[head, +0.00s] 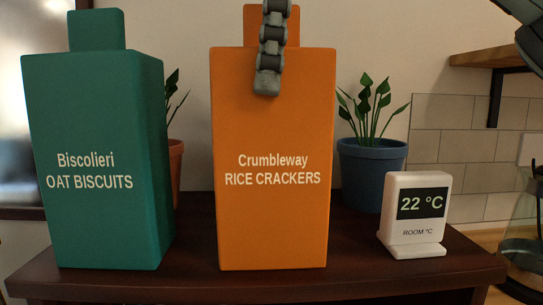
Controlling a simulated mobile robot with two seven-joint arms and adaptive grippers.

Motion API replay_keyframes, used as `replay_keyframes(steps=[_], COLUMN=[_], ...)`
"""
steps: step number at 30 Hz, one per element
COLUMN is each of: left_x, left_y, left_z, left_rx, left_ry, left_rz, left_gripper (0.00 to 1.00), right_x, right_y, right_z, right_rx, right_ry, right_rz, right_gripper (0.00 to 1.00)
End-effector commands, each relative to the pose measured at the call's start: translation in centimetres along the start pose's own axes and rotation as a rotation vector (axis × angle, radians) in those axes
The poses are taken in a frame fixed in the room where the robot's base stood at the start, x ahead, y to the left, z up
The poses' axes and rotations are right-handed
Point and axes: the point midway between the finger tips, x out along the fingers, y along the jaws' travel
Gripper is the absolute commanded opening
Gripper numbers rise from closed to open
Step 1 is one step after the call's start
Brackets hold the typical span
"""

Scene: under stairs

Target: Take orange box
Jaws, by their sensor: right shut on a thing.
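The orange box (274,205), labelled "Crumbleway RICE CRACKERS", stands upright in the middle of the head view. It has a narrower orange top part, and its base appears to rest on the dark wooden surface (350,255). My right gripper (268,84) comes down from above at the box's top. One grey segmented finger lies against the front of the top part and upper face. The other finger is hidden behind the box. The gripper is shut on the orange box. My left gripper is out of view.
A teal "OAT BISCUITS" box (95,215) stands left of the orange box, with a gap between. A blue potted plant (372,172) and a white thermometer (413,214) stand to the right. A terracotta pot (176,165) is partly hidden behind. A glass jug (525,245) is far right.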

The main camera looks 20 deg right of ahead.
Motion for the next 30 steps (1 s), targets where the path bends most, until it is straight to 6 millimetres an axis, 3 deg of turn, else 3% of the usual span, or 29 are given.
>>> replay_keyframes(steps=[5,17,30], left_x=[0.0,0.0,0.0], left_y=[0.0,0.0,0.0], left_z=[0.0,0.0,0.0], left_rx=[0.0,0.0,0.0], left_ry=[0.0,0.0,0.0], left_rz=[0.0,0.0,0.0], left_gripper=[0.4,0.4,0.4], right_x=[-0.1,-0.8,-8.0], right_y=[0.0,0.0,0.1], right_z=[0.0,0.1,1.0], right_rx=[0.0,0.0,0.005], right_ry=[-0.001,0.0,-0.002], right_rz=[-0.001,-0.001,-0.013], right_gripper=[0.13,0.13,0.13])
